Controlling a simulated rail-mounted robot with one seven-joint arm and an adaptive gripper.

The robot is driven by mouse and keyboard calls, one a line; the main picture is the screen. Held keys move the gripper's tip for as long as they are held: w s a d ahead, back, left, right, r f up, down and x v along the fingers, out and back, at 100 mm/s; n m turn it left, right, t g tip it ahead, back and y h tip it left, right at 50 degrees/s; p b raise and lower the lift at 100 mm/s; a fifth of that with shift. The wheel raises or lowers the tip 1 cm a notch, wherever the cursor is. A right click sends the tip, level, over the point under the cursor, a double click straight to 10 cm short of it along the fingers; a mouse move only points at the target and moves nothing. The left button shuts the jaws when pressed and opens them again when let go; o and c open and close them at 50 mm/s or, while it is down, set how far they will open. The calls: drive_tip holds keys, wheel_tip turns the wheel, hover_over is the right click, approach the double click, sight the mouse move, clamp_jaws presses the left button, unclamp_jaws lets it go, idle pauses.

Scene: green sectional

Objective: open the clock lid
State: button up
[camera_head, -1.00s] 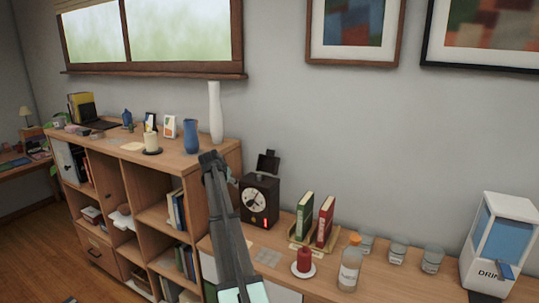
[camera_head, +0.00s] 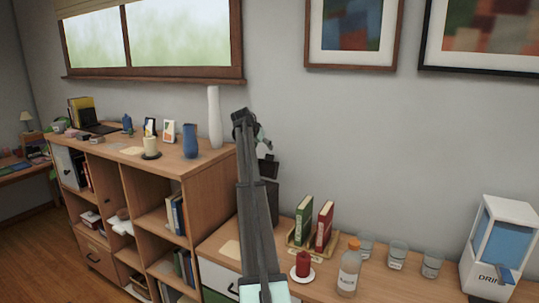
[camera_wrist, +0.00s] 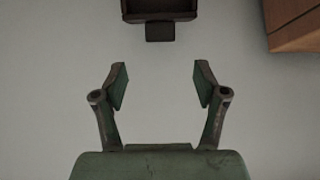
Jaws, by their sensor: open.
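The clock (camera_head: 274,190) is a dark box on the low wooden cabinet, mostly hidden behind my arm in the head view; its dial is covered. Its dark lid (camera_head: 268,169) stands raised above the box. My gripper (camera_wrist: 160,82) is open and empty, with a pale plain surface between its fingers. In the head view it is up and left of the lid, apart from it. In the wrist view, a dark brown box-like part (camera_wrist: 160,8) with a small tab (camera_wrist: 160,32) lies beyond the fingertips; it is probably part of the clock.
Right of the clock are green and red books (camera_head: 314,222), a red candle (camera_head: 303,264), a bottle (camera_head: 349,268), glass jars (camera_head: 398,255) and a drink dispenser (camera_head: 500,245). A white vase (camera_head: 215,118) stands left on the taller shelf. A wooden corner (camera_wrist: 295,25) shows in the wrist view.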

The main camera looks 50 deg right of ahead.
drive_tip(key=p, duration=0.2)
hover_over(268, 166)
drive_tip(key=f, duration=0.7)
drive_tip(key=shift+s+d, duration=0.15)
drive_tip(key=shift+d, duration=0.25)
